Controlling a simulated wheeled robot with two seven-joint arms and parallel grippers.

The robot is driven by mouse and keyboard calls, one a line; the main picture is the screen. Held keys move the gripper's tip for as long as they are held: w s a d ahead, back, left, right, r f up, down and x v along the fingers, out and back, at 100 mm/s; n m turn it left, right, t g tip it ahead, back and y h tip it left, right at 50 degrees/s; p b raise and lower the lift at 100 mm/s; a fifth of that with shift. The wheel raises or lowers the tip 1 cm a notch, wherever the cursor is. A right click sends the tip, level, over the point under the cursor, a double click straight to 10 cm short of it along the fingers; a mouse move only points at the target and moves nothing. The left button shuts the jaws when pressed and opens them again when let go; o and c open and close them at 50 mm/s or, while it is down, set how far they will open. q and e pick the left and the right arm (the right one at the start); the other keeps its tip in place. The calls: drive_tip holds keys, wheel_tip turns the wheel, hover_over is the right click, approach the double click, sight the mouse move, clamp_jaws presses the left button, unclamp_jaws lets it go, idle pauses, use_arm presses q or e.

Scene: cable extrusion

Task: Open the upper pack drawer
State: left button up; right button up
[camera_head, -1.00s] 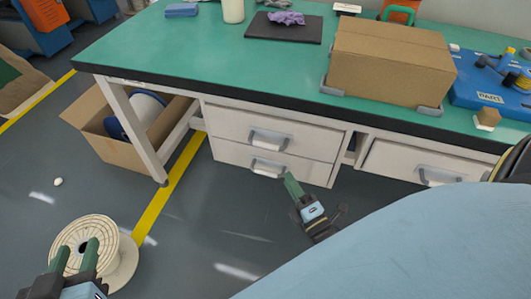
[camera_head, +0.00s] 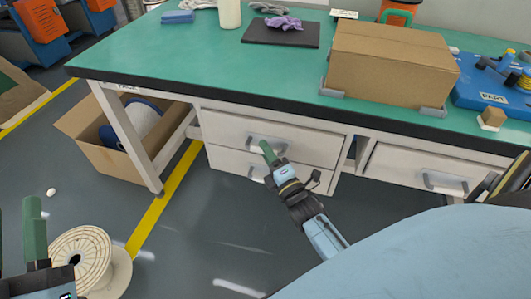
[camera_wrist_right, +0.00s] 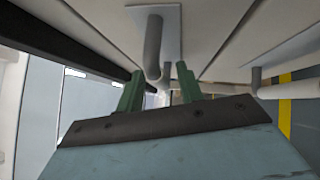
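The upper drawer (camera_head: 222,124) under the green workbench looks shut, its front flush with the lower drawer (camera_head: 225,160). Its grey handle (camera_head: 252,138) is partly covered by my right gripper (camera_head: 268,150). In the right wrist view, my right gripper (camera_wrist_right: 158,90) has its two green fingers apart, with a grey handle (camera_wrist_right: 153,48) just ahead, lined up with the gap. I cannot tell whether the fingers touch it. A second handle (camera_wrist_right: 256,80) shows at the right there. My left gripper (camera_head: 18,235) is open and empty at the left edge of the head view.
The workbench top (camera_head: 180,55) overhangs the drawers. Another drawer (camera_head: 400,165) is at the right. An open cardboard box (camera_head: 95,160) and a cable spool (camera_head: 85,262) stand on the floor at left. A closed carton (camera_head: 385,65) sits on the bench.

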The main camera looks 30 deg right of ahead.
drive_tip(key=shift+w+r, duration=0.1)
drive_tip(key=shift+w, duration=0.4)
clamp_jaws()
